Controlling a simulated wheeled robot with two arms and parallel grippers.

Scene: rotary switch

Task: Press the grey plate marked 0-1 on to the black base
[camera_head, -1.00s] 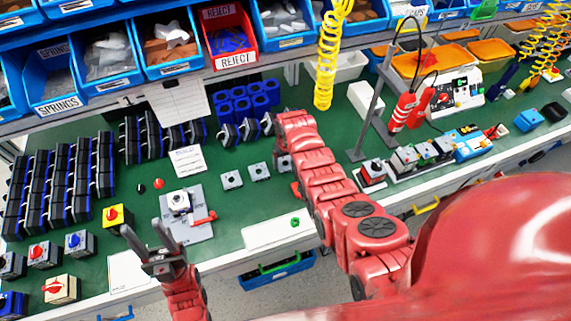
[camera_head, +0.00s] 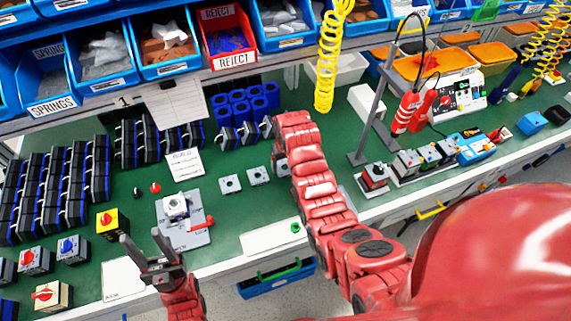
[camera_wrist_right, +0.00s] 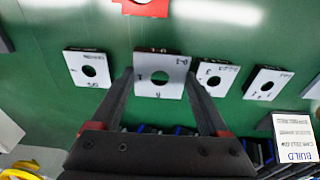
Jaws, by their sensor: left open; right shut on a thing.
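In the right wrist view, my right gripper (camera_wrist_right: 160,76) is shut on a square grey plate (camera_wrist_right: 173,89) with a round hole. Its small marking looks like 0-1, turned around. One finger is on each side of the plate. In the head view, my own right arm hides most of this gripper. The grey fixture (camera_head: 196,238) holds a switch unit (camera_head: 176,206) with a pale top; I cannot make out its black base clearly. My left gripper (camera_head: 142,240) is open and empty, in front of the fixture and to its left.
Other grey plates (camera_head: 230,184) lie in a row on the green bench. A red handle (camera_head: 203,223) sticks out at the fixture's right. Black-and-blue switch bodies (camera_head: 60,185) stand at left, with a yellow box (camera_head: 111,222) nearby. A paper sheet (camera_head: 185,165) lies behind.

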